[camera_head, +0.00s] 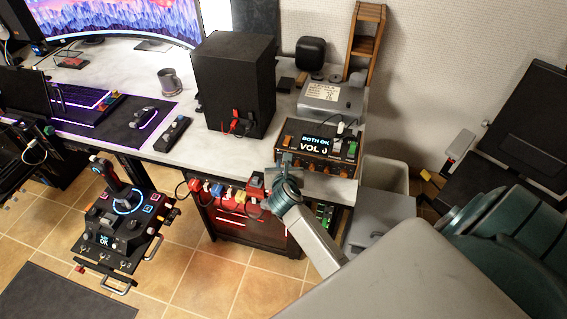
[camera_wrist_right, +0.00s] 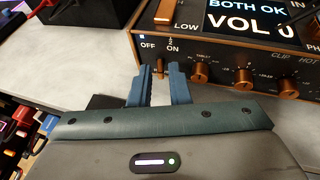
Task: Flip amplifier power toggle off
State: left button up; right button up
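The amplifier (camera_head: 318,150) is a dark box with wooden trim at the right end of the desk. Its display reads BOTH OK and VOL 0, also in the right wrist view (camera_wrist_right: 235,18). In the right wrist view, OFF and ON labels mark the left end of its front panel. A small copper-coloured part (camera_wrist_right: 160,68) shows below them, between the fingers; I cannot clearly tell the toggle's position. My right gripper (camera_head: 284,162) is at the amplifier's left front corner. In the right wrist view its two blue fingers (camera_wrist_right: 162,78) are apart, with nothing held. My left gripper is not in view.
Several copper knobs (camera_wrist_right: 199,74) line the panel right of the fingers. A black speaker box (camera_head: 235,85) stands left of the amplifier, with a grey device (camera_head: 330,97) behind it. Red, yellow and blue plugs (camera_head: 215,190) hang along the desk front.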

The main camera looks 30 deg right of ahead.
jog(key=shift+w+d+f, duration=0.15)
jog(key=shift+w+d, duration=0.05)
jog(key=shift+w, duration=0.1)
grip_shut()
jog(key=shift+a+f+g+b, duration=0.1)
jog(key=shift+g+b, duration=0.2)
jog(key=m+h+b, duration=0.1)
jog(key=m+g+h+b, duration=0.1)
jog(key=w+m+g+h+b, duration=0.1)
jog(key=shift+a+f+b, duration=0.25)
jog(key=shift+a+b, duration=0.05)
jog(key=shift+a, duration=0.1)
jog(key=shift+w+a+r+m+g+h+b, duration=0.1)
jog(key=shift+m+g+h+b, duration=0.25)
jog(key=shift+m+g+b, duration=0.2)
jog(key=shift+w+a+r+m+g+h+b, duration=0.1)
jog(key=shift+m+g+h+b, duration=0.3)
jog(key=shift+m+b, duration=0.25)
jog(key=shift+r+g, duration=0.15)
jog(key=shift+g, duration=0.1)
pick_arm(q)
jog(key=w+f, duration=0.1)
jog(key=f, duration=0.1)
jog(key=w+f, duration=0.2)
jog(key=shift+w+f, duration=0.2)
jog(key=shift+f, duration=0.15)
